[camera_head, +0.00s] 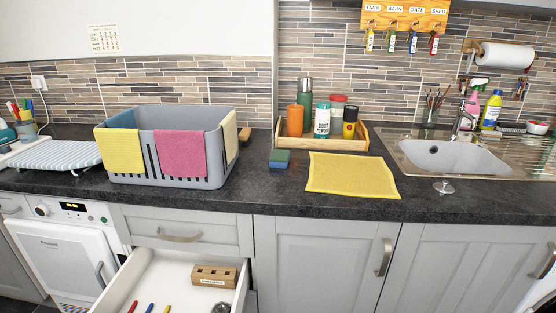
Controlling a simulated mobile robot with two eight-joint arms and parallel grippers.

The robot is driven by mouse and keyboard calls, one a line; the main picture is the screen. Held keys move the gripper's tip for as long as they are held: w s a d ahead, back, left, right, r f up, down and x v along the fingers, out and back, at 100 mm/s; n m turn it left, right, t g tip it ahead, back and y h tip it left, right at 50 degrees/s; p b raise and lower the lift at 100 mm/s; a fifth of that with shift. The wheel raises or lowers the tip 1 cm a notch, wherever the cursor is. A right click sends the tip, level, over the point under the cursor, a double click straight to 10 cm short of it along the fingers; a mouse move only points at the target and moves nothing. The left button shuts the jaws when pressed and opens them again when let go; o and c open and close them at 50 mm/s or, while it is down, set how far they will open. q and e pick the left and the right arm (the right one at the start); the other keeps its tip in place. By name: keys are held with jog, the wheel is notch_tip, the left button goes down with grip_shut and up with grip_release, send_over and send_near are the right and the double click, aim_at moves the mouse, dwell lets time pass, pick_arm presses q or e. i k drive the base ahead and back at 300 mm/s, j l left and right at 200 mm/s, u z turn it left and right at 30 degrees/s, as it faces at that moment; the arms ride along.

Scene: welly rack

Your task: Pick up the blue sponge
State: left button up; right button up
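The blue sponge (279,157) lies on the dark countertop (262,196), between the grey basket and the yellow cloth. Neither of my grippers shows in the head view.
A grey basket (198,172) with cloths over its rim stands left of the sponge. A wooden tray (355,145) of bottles is behind right, a yellow cloth (350,175) to the right. A drawer (146,257) is open below left. The counter in front of the sponge is clear.

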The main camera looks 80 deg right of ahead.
aim_at(280, 158)
jog(key=z, duration=1.55)
